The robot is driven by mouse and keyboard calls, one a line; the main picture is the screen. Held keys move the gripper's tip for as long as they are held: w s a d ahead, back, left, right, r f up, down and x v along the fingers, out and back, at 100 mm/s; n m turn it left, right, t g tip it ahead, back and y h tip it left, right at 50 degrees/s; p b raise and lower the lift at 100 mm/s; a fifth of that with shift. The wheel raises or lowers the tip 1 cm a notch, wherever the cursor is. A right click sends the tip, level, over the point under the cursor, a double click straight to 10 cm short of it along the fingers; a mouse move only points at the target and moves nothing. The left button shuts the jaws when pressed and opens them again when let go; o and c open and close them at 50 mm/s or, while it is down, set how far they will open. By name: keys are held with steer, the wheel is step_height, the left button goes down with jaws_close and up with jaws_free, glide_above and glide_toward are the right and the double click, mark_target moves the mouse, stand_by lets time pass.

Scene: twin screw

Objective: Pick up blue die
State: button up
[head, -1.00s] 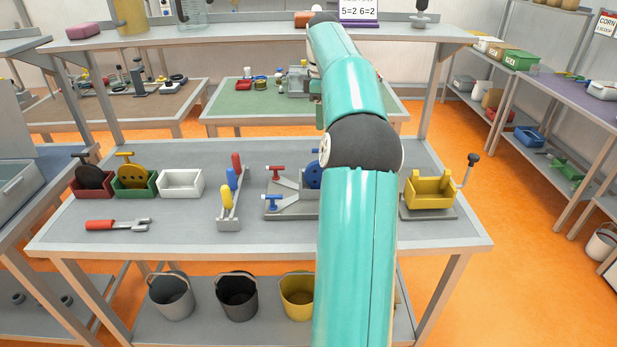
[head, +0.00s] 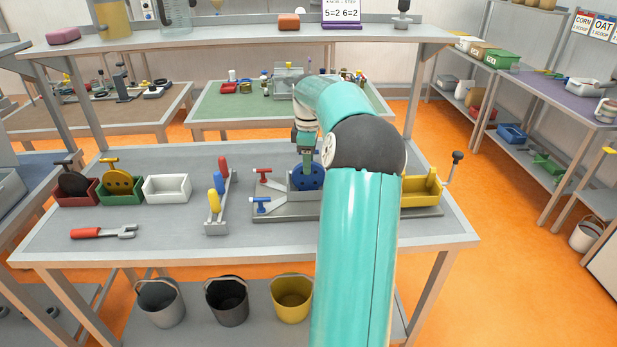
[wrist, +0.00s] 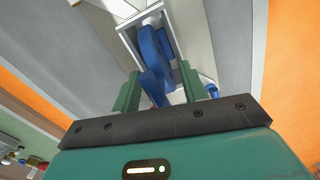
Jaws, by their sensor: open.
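The blue die (head: 309,178) is a round blue disc with dark holes, standing upright in a grey fixture on the bench in the head view. In the wrist view the blue die (wrist: 158,62) shows edge-on, between the walls of a light grey holder. My gripper (head: 306,163) hangs from above, right at the die's upper part. In the wrist view my gripper (wrist: 160,85) has its two green fingers apart, one to each side of the blue part. Whether the fingers touch it cannot be told. My arm hides the right part of the fixture.
Red (head: 262,172) and blue (head: 260,206) T-handles flank the fixture's left side. A rack of coloured handles (head: 215,200) stands left of it. Red, green and white bins (head: 167,188) are farther left. A yellow box (head: 421,188) with a crank is at the right.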

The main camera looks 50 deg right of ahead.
steer(key=shift+f, duration=0.1)
steer(key=shift+c, duration=0.4)
jaws_close()
